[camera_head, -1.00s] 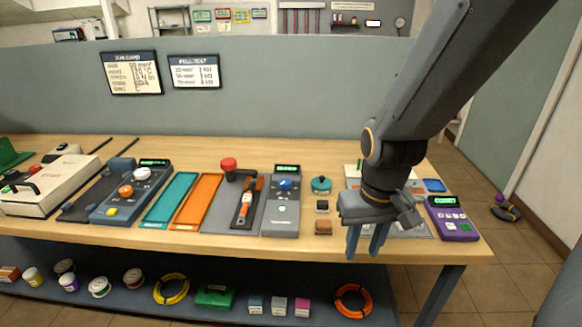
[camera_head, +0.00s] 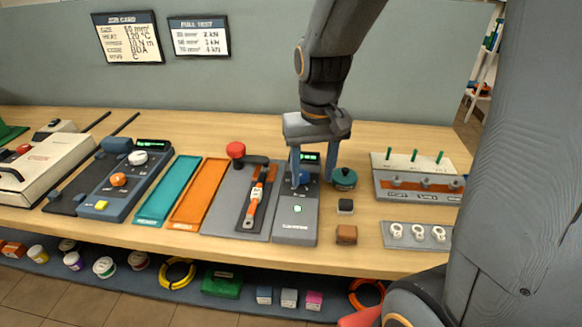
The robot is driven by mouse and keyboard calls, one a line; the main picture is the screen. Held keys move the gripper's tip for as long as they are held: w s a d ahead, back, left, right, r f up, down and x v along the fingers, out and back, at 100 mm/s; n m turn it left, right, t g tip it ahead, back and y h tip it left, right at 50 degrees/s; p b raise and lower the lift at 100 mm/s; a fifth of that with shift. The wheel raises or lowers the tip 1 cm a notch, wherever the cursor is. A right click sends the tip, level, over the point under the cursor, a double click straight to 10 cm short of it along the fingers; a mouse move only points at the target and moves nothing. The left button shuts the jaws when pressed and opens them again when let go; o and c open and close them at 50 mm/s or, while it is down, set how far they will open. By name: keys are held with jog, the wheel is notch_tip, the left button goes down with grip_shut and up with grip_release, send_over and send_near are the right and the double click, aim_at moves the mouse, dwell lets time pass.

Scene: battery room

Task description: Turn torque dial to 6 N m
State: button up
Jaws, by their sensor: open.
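A grey box (camera_head: 296,228) stands on the bench with a small green-lit display (camera_head: 310,157) at its back end and a pale lit button near its front. A blue dial (camera_head: 304,177) sits below the display, partly hidden by my gripper. I cannot read the display or the dial's setting. My gripper (camera_head: 314,182) points down over the back of this box, its fingers apart, one on each side of the dial area. I cannot tell whether the fingers touch the dial. Nothing shows held between them.
A teal-topped round pot (camera_head: 344,179) stands close right of my gripper. A red knob (camera_head: 235,150) on a lever and an orange-handled tool (camera_head: 257,198) lie left. A rack with green pegs (camera_head: 414,178) is further right. A blue-grey dial unit (camera_head: 125,183) stands left.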

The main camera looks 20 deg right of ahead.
notch_tip(320, 180, up, 2)
jog(key=m+b, duration=0.1)
jog(key=b, duration=0.1)
send_over(302, 174)
jog(key=shift+r+g, duration=0.2)
jog(key=shift+g, duration=0.1)
jog(key=shift+f+p, duration=0.75)
jog(key=shift+f, duration=3)
jog(key=c, duration=1)
jog(key=shift+c, duration=0.2)
